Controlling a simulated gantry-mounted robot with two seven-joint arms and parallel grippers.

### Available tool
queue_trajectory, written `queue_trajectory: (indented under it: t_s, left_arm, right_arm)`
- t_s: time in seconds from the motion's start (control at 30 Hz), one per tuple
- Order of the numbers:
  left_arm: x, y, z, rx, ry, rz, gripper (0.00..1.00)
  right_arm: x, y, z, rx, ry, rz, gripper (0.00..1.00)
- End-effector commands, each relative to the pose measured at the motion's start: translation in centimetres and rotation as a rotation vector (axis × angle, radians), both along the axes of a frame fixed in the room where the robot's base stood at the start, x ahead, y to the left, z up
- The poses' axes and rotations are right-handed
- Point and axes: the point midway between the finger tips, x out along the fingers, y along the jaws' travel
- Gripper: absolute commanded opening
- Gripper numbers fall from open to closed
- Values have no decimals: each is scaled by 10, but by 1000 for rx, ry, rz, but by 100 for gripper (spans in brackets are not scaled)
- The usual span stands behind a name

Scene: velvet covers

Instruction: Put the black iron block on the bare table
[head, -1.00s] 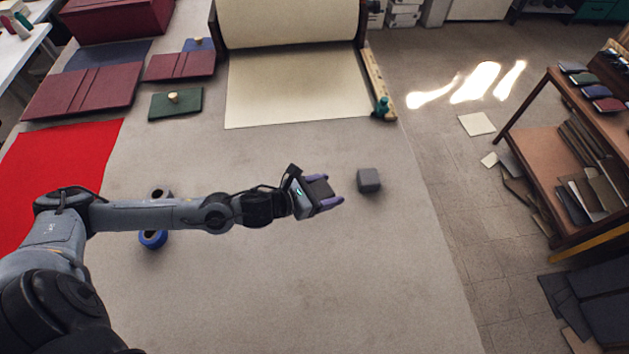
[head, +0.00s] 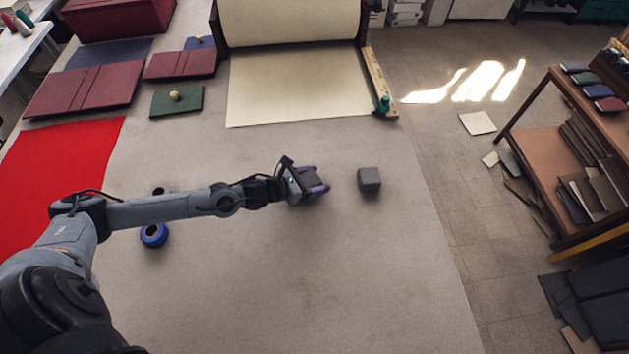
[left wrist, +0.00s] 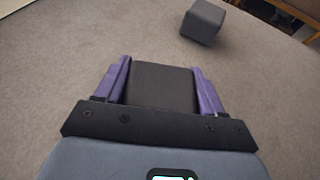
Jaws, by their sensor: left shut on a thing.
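My left gripper (head: 316,188) is shut on the black iron block (left wrist: 160,86), which sits between its purple fingers in the left wrist view. In the head view the held block (head: 310,181) is small and partly covered by the gripper. The gripper is over the bare middle of the table (head: 330,270); I cannot tell whether the block touches the surface. A grey block (head: 369,180) stands on the table to the right of the gripper, apart from it. That grey block also shows at the top of the left wrist view (left wrist: 203,22). My right gripper is out of view.
Red velvet (head: 60,170) covers the table's left side. A blue ring-shaped item (head: 153,235) and a dark one (head: 161,191) lie by my arm. A green board with a knob (head: 177,102) and a cream sheet (head: 297,85) lie behind. The table's front is clear.

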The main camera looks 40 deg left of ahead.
Motion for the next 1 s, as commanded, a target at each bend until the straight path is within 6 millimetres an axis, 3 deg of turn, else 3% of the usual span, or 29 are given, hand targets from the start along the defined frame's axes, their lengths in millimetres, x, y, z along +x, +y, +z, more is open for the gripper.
queue_trajectory:
  t_s: [0.57,0.6,0.77,1.0]
  left_arm:
    - [2,0,-11,-2,-9,1,0]
    - [0,0,-14,0,-1,1,70]
    - [0,0,-13,0,-1,1,94]
    - [0,0,-13,0,-1,1,94]
  right_arm:
    - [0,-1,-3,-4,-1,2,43]
    - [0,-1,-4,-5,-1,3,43]
    - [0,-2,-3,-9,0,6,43]
    - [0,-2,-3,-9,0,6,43]
